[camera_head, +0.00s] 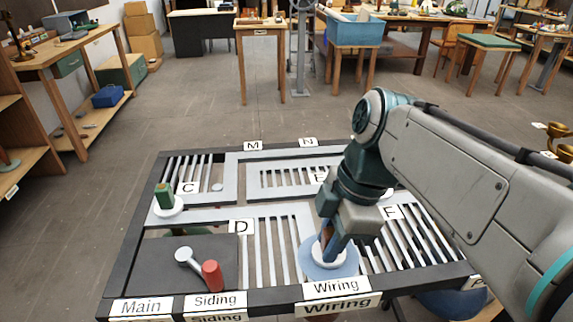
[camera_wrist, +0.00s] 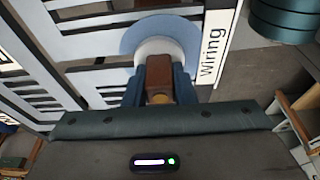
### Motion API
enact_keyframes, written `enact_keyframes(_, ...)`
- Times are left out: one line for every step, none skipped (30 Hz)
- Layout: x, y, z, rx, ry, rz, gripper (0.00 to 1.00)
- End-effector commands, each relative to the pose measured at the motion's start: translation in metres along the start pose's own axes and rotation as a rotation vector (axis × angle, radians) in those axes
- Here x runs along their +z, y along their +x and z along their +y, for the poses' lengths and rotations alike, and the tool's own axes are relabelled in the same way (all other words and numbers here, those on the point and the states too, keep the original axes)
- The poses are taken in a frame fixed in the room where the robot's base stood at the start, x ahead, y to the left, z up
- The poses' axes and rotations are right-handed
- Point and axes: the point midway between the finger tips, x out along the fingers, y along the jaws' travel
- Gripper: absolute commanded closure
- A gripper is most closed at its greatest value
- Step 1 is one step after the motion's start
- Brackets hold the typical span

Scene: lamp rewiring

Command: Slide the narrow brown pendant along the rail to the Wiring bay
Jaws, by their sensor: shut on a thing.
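The narrow brown pendant shows its brown top (camera_wrist: 159,70) in the wrist view, standing on a round white collar. In the head view the white collar (camera_head: 330,258) is over the pale blue disc (camera_head: 313,270) at the Wiring label (camera_head: 337,287). My gripper (camera_head: 331,246) is lowered there from above. In the wrist view my gripper (camera_wrist: 158,92) is shut on the brown top, one blue finger on each side. The fingers mostly hide the brown top in the head view, and the part below the rail frame is mostly hidden.
A green block (camera_head: 165,196) on a white collar stands near label C at the left. Slotted grilles and pale tracks fill the frame.

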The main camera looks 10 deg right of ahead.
Motion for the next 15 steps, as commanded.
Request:
enact_keyframes(0.0009, 0.0034, -0.0065, -0.004, -0.005, -0.003, 0.96)
enact_keyframes(0.0009, 0.0033, -0.0066, -0.003, -0.005, -0.003, 0.96)
enact_keyframes(0.0009, 0.0034, -0.0066, -0.003, -0.005, -0.003, 0.74)
enact_keyframes(0.0009, 0.0034, -0.0067, -0.003, -0.005, -0.003, 0.65)
enact_keyframes(0.0009, 0.0035, -0.0066, -0.003, -0.006, -0.003, 0.57)
enact_keyframes(0.0009, 0.0036, -0.0066, -0.003, -0.006, -0.003, 0.51)
enact_keyframes(0.0010, 0.0037, -0.0065, -0.003, -0.006, -0.003, 0.51)
enact_keyframes(0.0010, 0.0037, -0.0064, -0.002, -0.006, -0.003, 0.51)
enact_keyframes(0.0010, 0.0038, -0.0063, -0.002, -0.006, -0.004, 0.51)
enact_keyframes(0.0010, 0.0039, -0.0063, -0.001, -0.006, -0.004, 0.51)
enact_keyframes(0.0011, 0.0039, -0.0062, -0.001, -0.006, -0.004, 0.51)
enact_keyframes(0.0011, 0.0040, -0.0061, -0.001, -0.006, -0.004, 0.51)
enact_keyframes(0.0012, 0.0045, -0.0062, -0.001, -0.006, -0.004, 0.51)
enact_keyframes(0.0012, 0.0046, -0.0060, -0.001, -0.007, -0.004, 0.51)
enact_keyframes(0.0012, 0.0046, -0.0056, -0.001, -0.007, -0.004, 0.51)
